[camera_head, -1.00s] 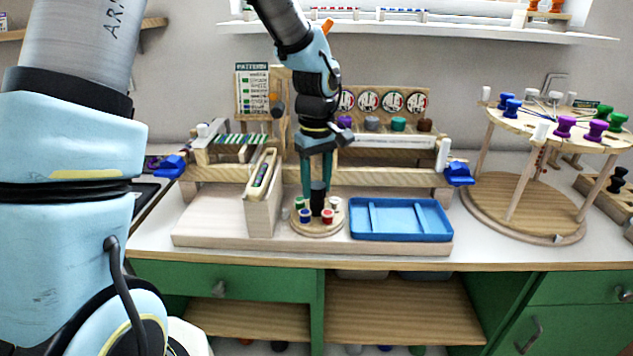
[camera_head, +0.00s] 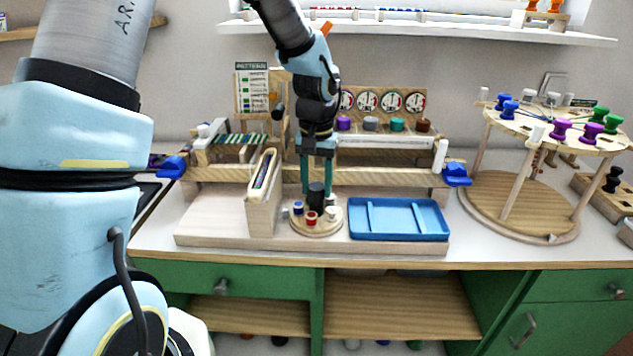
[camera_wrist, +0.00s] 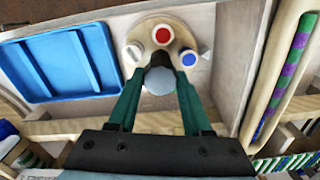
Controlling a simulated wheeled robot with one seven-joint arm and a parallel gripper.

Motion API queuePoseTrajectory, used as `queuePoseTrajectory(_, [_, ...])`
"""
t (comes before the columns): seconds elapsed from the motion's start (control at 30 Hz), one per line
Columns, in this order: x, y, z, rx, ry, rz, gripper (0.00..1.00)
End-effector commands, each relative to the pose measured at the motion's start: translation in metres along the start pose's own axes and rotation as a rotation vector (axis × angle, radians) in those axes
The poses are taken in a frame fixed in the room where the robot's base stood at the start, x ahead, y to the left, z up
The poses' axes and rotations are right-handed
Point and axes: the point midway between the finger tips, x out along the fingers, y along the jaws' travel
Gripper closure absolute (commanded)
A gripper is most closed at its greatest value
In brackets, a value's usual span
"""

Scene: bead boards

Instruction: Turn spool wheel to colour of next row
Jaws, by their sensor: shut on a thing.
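The spool wheel (camera_head: 322,229) is a small round wooden disc on the bench board, left of the blue tray. A dark upright knob (camera_head: 316,196) stands at its middle, and my gripper (camera_head: 317,187) is shut on it from above. On the wheel, a blue spool (camera_head: 298,208) is at left, a red spool (camera_head: 311,218) at front and a white spool (camera_head: 331,213) at right. The wrist view shows red (camera_wrist: 162,35) between white (camera_wrist: 132,52) and blue (camera_wrist: 189,58); the side under my gripper is hidden. A pattern card (camera_head: 252,88) stands behind; its rows are too small to read surely.
A wooden block (camera_head: 262,215) holding a striped bead strip (camera_head: 263,172) stands close left of the wheel. The blue tray (camera_head: 400,236) lies close right. Wooden rails (camera_head: 385,177) run behind. A round spool stand (camera_head: 520,205) is farther right.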

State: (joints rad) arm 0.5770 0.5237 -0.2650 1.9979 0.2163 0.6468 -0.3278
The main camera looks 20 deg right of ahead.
Motion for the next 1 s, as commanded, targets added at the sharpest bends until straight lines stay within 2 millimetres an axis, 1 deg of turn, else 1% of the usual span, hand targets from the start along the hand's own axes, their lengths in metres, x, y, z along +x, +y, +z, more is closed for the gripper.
queuePoseTrajectory(0.3, [-0.0007,0.0002,-0.0006,0.091,0.001,0.0,1.0])
queuePoseTrajectory(0.77, [-0.0005,0.0003,-0.0008,0.101,0.002,0.0,1.0])
queuePoseTrajectory(0.8, [-0.0005,0.0003,-0.0008,0.101,0.002,0.0,0.47])
queuePoseTrajectory(1.0, [-0.0004,0.0003,-0.0006,0.1,0.001,0.0,0.25])
